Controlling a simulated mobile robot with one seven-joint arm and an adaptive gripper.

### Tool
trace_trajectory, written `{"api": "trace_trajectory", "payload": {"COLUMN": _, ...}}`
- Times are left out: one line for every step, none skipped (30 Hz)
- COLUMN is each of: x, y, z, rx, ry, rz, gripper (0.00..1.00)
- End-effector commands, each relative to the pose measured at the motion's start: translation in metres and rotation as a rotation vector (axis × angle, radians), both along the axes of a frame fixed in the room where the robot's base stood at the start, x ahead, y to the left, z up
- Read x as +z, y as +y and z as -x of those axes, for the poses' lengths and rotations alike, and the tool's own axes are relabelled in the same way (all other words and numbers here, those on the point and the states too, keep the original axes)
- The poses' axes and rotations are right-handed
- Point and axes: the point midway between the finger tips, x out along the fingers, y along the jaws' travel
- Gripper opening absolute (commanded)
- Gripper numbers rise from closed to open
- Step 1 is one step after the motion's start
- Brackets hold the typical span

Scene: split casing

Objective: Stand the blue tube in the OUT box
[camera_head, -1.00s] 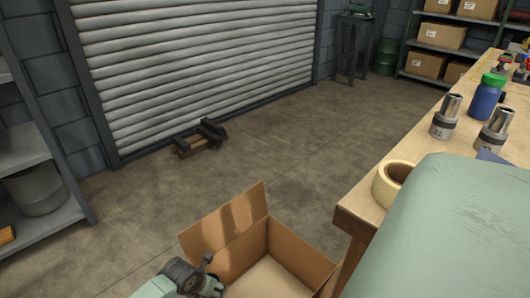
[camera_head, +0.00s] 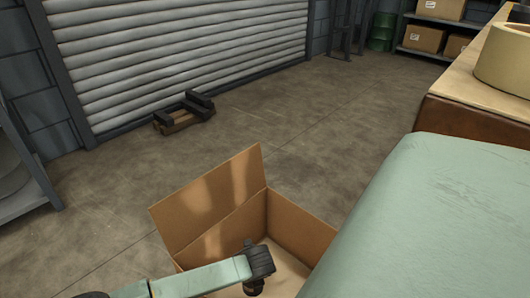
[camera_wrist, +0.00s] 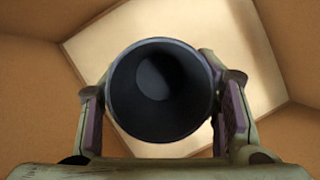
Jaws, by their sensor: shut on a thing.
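My gripper (camera_wrist: 162,112) is shut on a dark blue-grey hollow tube (camera_wrist: 122,92) in the wrist view. The tube's round open end faces the wrist camera, with a finger on either side. Behind it are the pale floor and brown walls of an open cardboard box (camera_wrist: 45,100). In the head view this box (camera_head: 300,226) stands on the floor with a flap raised. The end of my arm is over its opening. The tube is not clear in the head view, and no OUT lettering shows. I cannot tell whether the tube's far end touches the box floor.
A wooden workbench (camera_head: 462,122) with a roll of tape (camera_head: 503,62) stands at the right. A small wooden pallet-like stand with dark blocks (camera_head: 184,114) sits by the roller shutter (camera_head: 180,55).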

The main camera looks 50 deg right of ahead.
Motion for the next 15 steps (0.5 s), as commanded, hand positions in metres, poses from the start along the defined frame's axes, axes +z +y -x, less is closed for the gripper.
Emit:
{"api": "trace_trajectory", "payload": {"x": -0.006, "y": -0.001, "z": 0.001, "rx": 0.003, "ry": -0.001, "rz": 0.001, "gripper": 0.23}}
{"api": "trace_trajectory", "payload": {"x": -0.008, "y": -0.001, "z": 0.001, "rx": 0.006, "ry": 0.000, "rz": -0.001, "gripper": 0.23}}
{"api": "trace_trajectory", "payload": {"x": -0.011, "y": -0.001, "z": 0.001, "rx": 0.008, "ry": -0.001, "rz": -0.001, "gripper": 0.23}}
{"api": "trace_trajectory", "payload": {"x": -0.014, "y": -0.001, "z": 0.002, "rx": 0.009, "ry": 0.000, "rz": -0.001, "gripper": 0.23}}
{"api": "trace_trajectory", "payload": {"x": -0.017, "y": -0.001, "z": 0.002, "rx": 0.010, "ry": 0.000, "rz": -0.002, "gripper": 0.23}}
{"api": "trace_trajectory", "payload": {"x": -0.023, "y": -0.001, "z": 0.001, "rx": 0.012, "ry": -0.001, "rz": -0.003, "gripper": 0.23}}
{"api": "trace_trajectory", "payload": {"x": -0.028, "y": -0.001, "z": 0.001, "rx": 0.012, "ry": -0.001, "rz": -0.003, "gripper": 0.23}}
{"api": "trace_trajectory", "payload": {"x": -0.034, "y": -0.001, "z": 0.001, "rx": 0.010, "ry": 0.000, "rz": -0.002, "gripper": 0.23}}
{"api": "trace_trajectory", "payload": {"x": -0.042, "y": -0.001, "z": 0.002, "rx": 0.011, "ry": 0.000, "rz": -0.003, "gripper": 0.23}}
{"api": "trace_trajectory", "payload": {"x": -0.048, "y": -0.001, "z": 0.002, "rx": 0.010, "ry": 0.000, "rz": -0.003, "gripper": 0.23}}
{"api": "trace_trajectory", "payload": {"x": -0.054, "y": -0.001, "z": 0.002, "rx": 0.009, "ry": 0.001, "rz": -0.002, "gripper": 0.23}}
{"api": "trace_trajectory", "payload": {"x": -0.060, "y": -0.001, "z": 0.002, "rx": 0.008, "ry": 0.000, "rz": -0.002, "gripper": 0.23}}
{"api": "trace_trajectory", "payload": {"x": -0.064, "y": -0.001, "z": 0.001, "rx": 0.009, "ry": -0.001, "rz": -0.003, "gripper": 0.23}}
{"api": "trace_trajectory", "payload": {"x": -0.067, "y": -0.001, "z": 0.001, "rx": 0.008, "ry": -0.001, "rz": -0.002, "gripper": 0.23}}
{"api": "trace_trajectory", "payload": {"x": -0.070, "y": -0.001, "z": 0.001, "rx": 0.008, "ry": -0.001, "rz": -0.001, "gripper": 0.23}}
